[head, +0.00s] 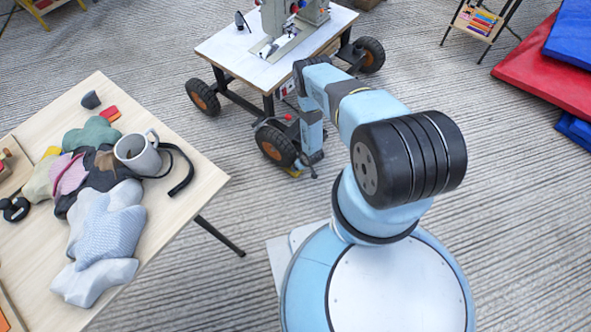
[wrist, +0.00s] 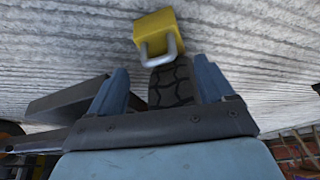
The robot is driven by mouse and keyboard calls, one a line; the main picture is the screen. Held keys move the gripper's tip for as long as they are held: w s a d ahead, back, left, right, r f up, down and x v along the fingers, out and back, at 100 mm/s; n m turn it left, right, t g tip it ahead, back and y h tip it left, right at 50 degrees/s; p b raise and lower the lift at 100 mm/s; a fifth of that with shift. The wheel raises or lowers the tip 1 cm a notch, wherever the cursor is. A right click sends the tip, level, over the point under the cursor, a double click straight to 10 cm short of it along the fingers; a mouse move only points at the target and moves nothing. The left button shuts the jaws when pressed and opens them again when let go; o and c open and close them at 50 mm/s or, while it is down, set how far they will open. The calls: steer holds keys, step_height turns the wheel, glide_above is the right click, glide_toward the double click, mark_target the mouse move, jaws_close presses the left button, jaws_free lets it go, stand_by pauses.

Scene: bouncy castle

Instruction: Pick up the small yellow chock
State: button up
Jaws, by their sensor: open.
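The small yellow chock (wrist: 156,30) is a yellow block with a grey metal loop handle (wrist: 160,50), seen in the wrist view on the grey ribbed ground against a black tyre (wrist: 171,85). In the head view only a sliver of yellow (head: 293,173) shows low by the front wheel of the cart, mostly hidden by the wheel and my arm. My gripper (wrist: 160,82) is open, with its two blue fingers apart and nothing between them touching the chock. The chock lies beyond the fingertips, roughly in line with the gap. In the head view my gripper (head: 309,160) is low beside that wheel.
The wheel (head: 274,146) belongs to a cart with a white top (head: 222,47) carrying a machine. A wooden table (head: 190,190) with beanbags and a grey mug (head: 138,153) stands at left. Red and blue mats (head: 540,68) lie far right. The ground right of my arm is clear.

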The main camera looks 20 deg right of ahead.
steer(key=shift+w+x, duration=0.1)
steer(key=shift+x, duration=1.1)
steer(key=shift+w+x, duration=0.15)
steer(key=shift+x, duration=1.05)
steer(key=shift+d+r, duration=0.1)
jaws_close()
